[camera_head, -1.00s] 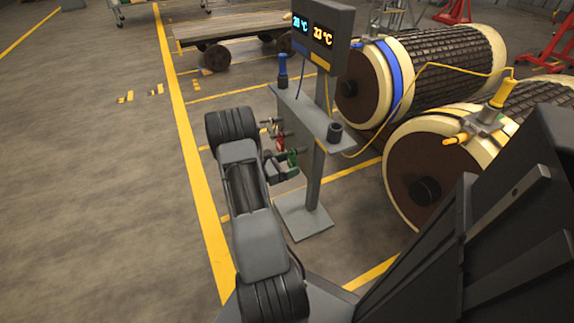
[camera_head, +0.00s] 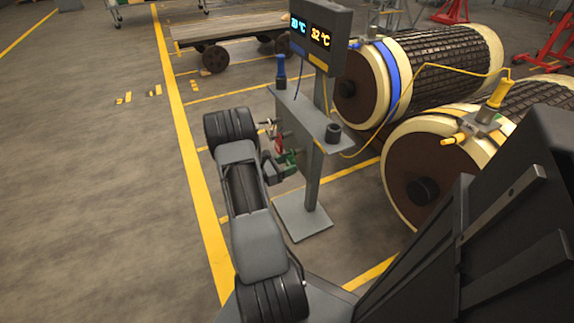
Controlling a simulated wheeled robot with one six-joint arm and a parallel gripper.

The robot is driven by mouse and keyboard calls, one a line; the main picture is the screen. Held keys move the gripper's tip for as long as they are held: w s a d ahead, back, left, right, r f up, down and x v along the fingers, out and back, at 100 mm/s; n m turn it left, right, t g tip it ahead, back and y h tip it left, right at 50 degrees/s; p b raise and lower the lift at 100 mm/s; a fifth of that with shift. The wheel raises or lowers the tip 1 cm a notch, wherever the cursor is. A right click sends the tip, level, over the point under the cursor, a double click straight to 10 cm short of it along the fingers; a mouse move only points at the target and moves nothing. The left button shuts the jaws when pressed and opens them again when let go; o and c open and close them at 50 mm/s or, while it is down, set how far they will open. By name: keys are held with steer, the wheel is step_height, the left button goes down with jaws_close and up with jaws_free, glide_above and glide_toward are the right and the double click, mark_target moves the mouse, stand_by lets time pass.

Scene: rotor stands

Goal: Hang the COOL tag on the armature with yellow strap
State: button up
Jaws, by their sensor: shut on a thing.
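My gripper (camera_head: 283,168) is at the post of the grey stand, beside a row of small hanging tags. It is shut on the green tag (camera_head: 286,158), as far as this small view shows. A red tag (camera_head: 279,145) and a whitish tag (camera_head: 268,128) hang just behind it. No lettering is readable, so I cannot tell which is COOL. The nearer armature (camera_head: 410,185) at right carries a yellow-handled probe (camera_head: 501,93) and a yellow-gripped clamp; no yellow strap shows plainly. The farther armature (camera_head: 440,65) has a blue strap (camera_head: 394,72).
The grey stand (camera_head: 312,190) bears a shelf and a two-number temperature display (camera_head: 320,35). A yellow cable (camera_head: 400,108) runs from it to the nearer armature. A flatbed cart (camera_head: 225,32) stands behind. The floor at left is clear.

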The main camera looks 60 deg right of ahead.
steer(key=shift+r, duration=0.2)
steer(key=r+p+v, duration=0.1)
steer(key=p+v, duration=0.1)
steer(key=v, duration=0.5)
steer(key=shift+a+r, duration=0.15)
steer(key=shift+r, duration=0.05)
steer(key=shift+w, duration=0.15)
stand_by(0.8)
